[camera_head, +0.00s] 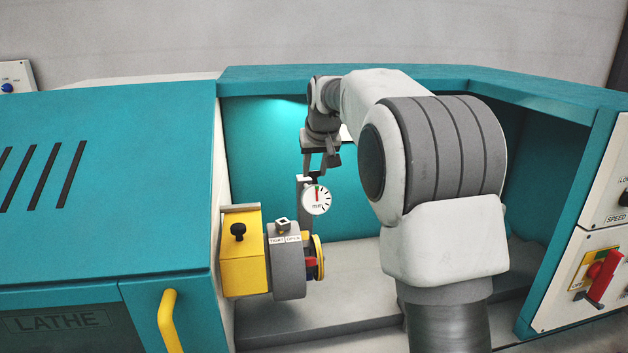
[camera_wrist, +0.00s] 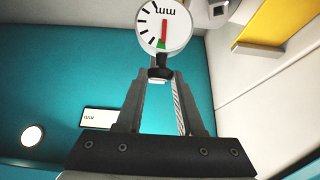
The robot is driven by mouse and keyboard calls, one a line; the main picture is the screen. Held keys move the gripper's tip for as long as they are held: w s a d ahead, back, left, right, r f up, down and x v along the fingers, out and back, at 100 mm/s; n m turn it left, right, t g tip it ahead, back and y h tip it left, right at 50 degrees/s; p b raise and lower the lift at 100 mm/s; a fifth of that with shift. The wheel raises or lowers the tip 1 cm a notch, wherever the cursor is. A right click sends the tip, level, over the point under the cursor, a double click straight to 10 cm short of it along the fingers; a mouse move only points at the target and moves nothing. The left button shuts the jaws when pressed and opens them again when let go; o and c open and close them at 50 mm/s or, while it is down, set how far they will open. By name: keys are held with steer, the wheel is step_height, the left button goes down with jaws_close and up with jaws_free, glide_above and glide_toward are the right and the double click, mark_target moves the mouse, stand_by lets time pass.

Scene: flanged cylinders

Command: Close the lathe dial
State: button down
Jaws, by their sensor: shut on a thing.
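The dial (camera_head: 316,200) is a round white gauge marked "mm", with a red needle, a green patch and black ticks. In the wrist view the dial (camera_wrist: 164,28) is just beyond my fingertips. My gripper (camera_head: 317,176) points down above it in the head view. In the wrist view my gripper (camera_wrist: 160,74) is shut on the short dark stem at the dial's edge. A grey chuck (camera_head: 288,275) labelled "TIGHT" and "OPEN" is just below and left of the dial. It has a red lever (camera_head: 311,262) and a yellow ring. Whether the dial touches the chuck is hard to tell.
A yellow block (camera_head: 242,270) with a black knob stands left of the chuck. The teal lathe housing (camera_head: 110,180) fills the left. A red switch handle (camera_head: 603,272) is on the right panel. The grey bed (camera_head: 350,280) is bare right of the chuck.

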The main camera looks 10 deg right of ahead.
mark_target(317, 201)
steer(key=shift+s+f+t+b, duration=0.5)
steer(key=shift+f+b, duration=0.35)
steer(key=shift+b, duration=1.15)
steer(key=shift+s+f+t+b, duration=0.5)
steer(key=shift+f+b, duration=0.35)
steer(key=shift+b, duration=1.2)
steer(key=shift+s+f+t+b, duration=0.35)
steer(key=shift+f+t+b, duration=0.4)
steer(key=shift+b, duration=1.25)
steer(key=shift+s+f+b, duration=0.15)
steer(key=shift+f+b, duration=0.4)
steer(key=shift+s+f+b, duration=0.15)
steer(key=shift+f+b, duration=0.35)
steer(key=shift+b, duration=0.05)
steer(key=c, duration=0.6)
jaws_free()
steer(key=shift+r, duration=0.1)
steer(key=shift+r, duration=0.15)
